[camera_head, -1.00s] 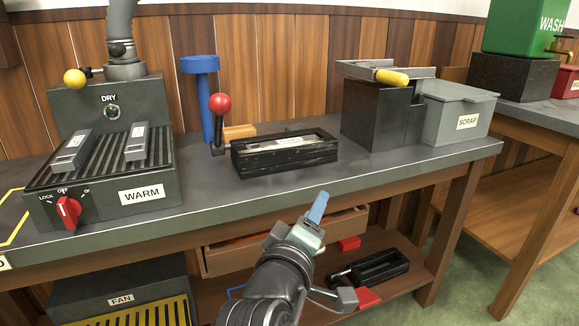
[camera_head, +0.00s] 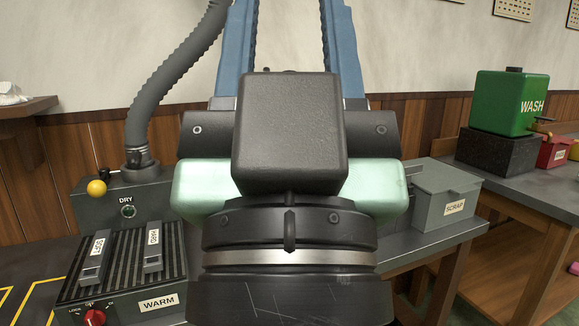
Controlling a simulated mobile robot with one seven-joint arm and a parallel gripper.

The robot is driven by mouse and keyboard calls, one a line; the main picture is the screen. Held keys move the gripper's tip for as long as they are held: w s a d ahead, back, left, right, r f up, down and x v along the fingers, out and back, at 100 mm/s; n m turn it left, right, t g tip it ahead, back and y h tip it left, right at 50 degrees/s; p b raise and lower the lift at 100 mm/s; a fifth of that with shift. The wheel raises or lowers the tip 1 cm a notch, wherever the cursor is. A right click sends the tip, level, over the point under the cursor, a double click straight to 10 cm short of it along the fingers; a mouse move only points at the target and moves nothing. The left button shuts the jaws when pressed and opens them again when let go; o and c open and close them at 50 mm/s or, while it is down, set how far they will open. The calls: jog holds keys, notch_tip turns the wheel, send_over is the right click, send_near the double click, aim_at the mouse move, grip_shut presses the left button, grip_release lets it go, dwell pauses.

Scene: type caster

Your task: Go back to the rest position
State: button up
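My gripper (camera_head: 290,25) fills the middle of the head view, very close to the camera and pointing up. Its two blue fingers stand well apart and run up to the top edge, so their tips may be cut off. The wall shows through the gap between them, and I see nothing held there. The black and pale green gripper body hides the middle of the workbench.
The WARM unit (camera_head: 158,303) with two small labelled blocks is at the lower left, with the DRY box (camera_head: 140,200) and hose behind. The grey SCRAP bin (camera_head: 448,197) is at right. A green WASH tank (camera_head: 508,103) stands on the farther bench.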

notch_tip(320, 180, up, 23)
jog(key=p, duration=2.1)
jog(key=shift+r, duration=0.2)
jog(key=shift+o, duration=0.4)
